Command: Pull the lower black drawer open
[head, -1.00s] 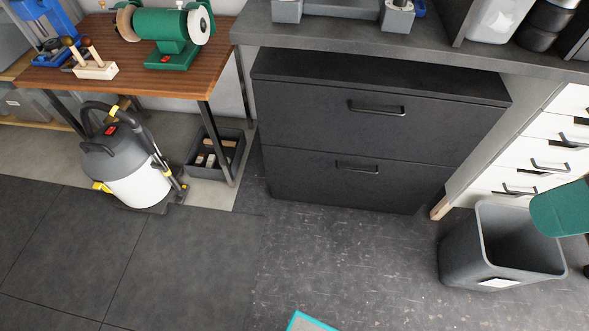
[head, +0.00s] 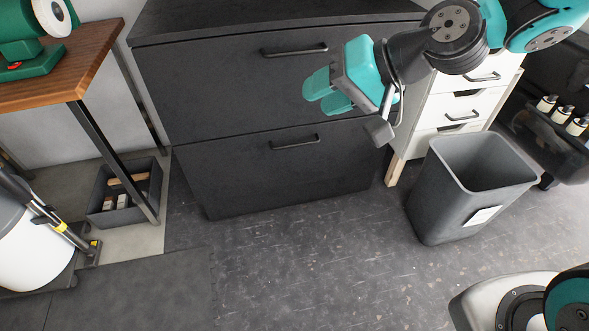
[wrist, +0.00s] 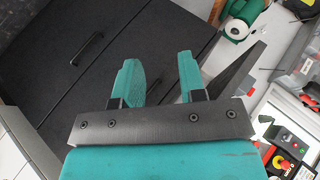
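The lower black drawer (head: 235,180) is the bottom front of the dark cabinet in the head view. It looks shut, with a dark bar handle (head: 295,142) near its top edge. The upper drawer (head: 205,95) above it is also shut. My gripper (head: 316,93) has teal fingers and hangs in front of the upper drawer's right part, above and right of the lower handle, apart from it. In the wrist view the fingers (wrist: 157,65) are apart with nothing between them. One cabinet handle (wrist: 88,47) shows there at the left; I cannot tell which drawer it belongs to.
A grey bin (head: 460,200) stands right of the cabinet, by white drawers (head: 440,110). A wooden-topped table (head: 90,75) with a dark crate (head: 125,195) beneath stands at the left. The floor (head: 300,265) before the cabinet is clear.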

